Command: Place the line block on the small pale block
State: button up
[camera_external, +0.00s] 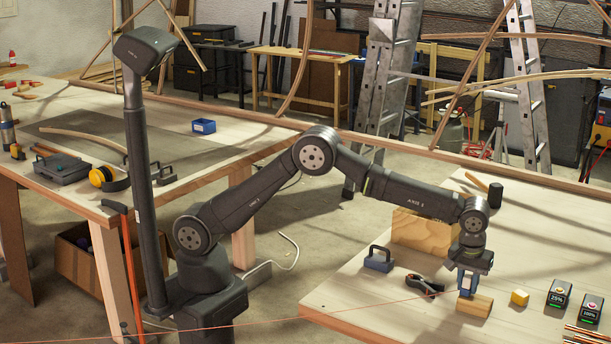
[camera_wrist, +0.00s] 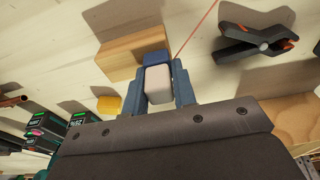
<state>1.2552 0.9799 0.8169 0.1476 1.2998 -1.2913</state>
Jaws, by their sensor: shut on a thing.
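My gripper (camera_external: 467,280) points down over the front of the right-hand table, and its blue fingers are shut on the line block (camera_wrist: 158,84). The block shows pale between the fingers in the wrist view, with a blue part at its far end. A thin red line runs to it. The small pale block (camera_external: 477,306), of light wood, lies on the table under the gripper; it also shows in the wrist view (camera_wrist: 128,54). The held block overlaps one end of it in both views. I cannot tell whether they touch.
A black clamp (camera_external: 425,284) and a blue-grey handled block (camera_external: 378,259) lie to the left. A yellow cube (camera_external: 519,298) and two dark boxes (camera_external: 559,294) stand to the right. A larger wooden block (camera_external: 424,233) is behind. The red line crosses low to the left.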

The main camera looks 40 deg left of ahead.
aim_at(469, 275)
jog(key=o, duration=1)
jog(key=shift+f, duration=0.1)
jog(key=r, duration=0.4)
jog(key=s+r, duration=0.1)
jog(key=r, duration=0.7)
jog(key=shift+s+r, duration=0.15)
jog(key=shift+s, duration=0.25)
jog(key=f, duration=0.4)
jog(key=w+f, duration=0.1)
jog(key=f, duration=0.7)
jog(key=shift+w+f, duration=0.35)
jog(key=shift+w, duration=0.05)
notch_tip(469, 275, up, 3)
jog(key=shift+r, duration=0.75)
